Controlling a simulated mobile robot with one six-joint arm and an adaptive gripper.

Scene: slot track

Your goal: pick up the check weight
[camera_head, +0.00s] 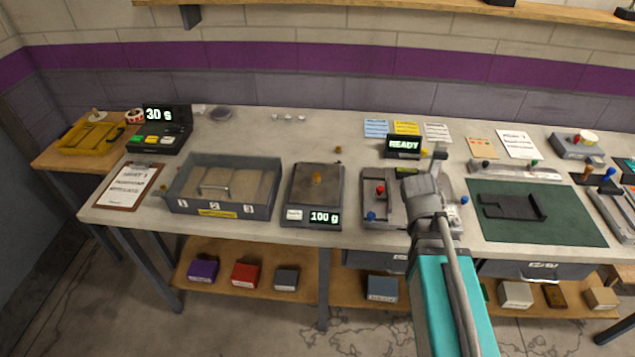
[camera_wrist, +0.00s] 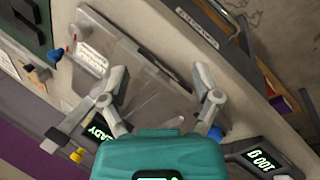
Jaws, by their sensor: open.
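A small brass weight (camera_head: 317,178), which looks like the check weight, stands on the plate of a grey scale (camera_head: 302,210) reading 100 g. A smaller brass piece (camera_head: 338,150) sits on the bench behind the scale. My gripper (camera_head: 437,160) is to the right of the scale, above the fixture area by the READY display. In the wrist view my gripper (camera_wrist: 162,84) has its fingers spread with nothing between them. The scale's display (camera_wrist: 262,160) shows at lower right there; the weight is not visible in that view.
A grey three-compartment tray (camera_head: 222,208) stands left of the scale. A fixture with red and blue knobs (camera_head: 380,212) stands between scale and arm. The READY display (camera_head: 403,146) is behind it. A green mat (camera_head: 560,230) holding a dark bracket (camera_head: 512,206) lies right.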

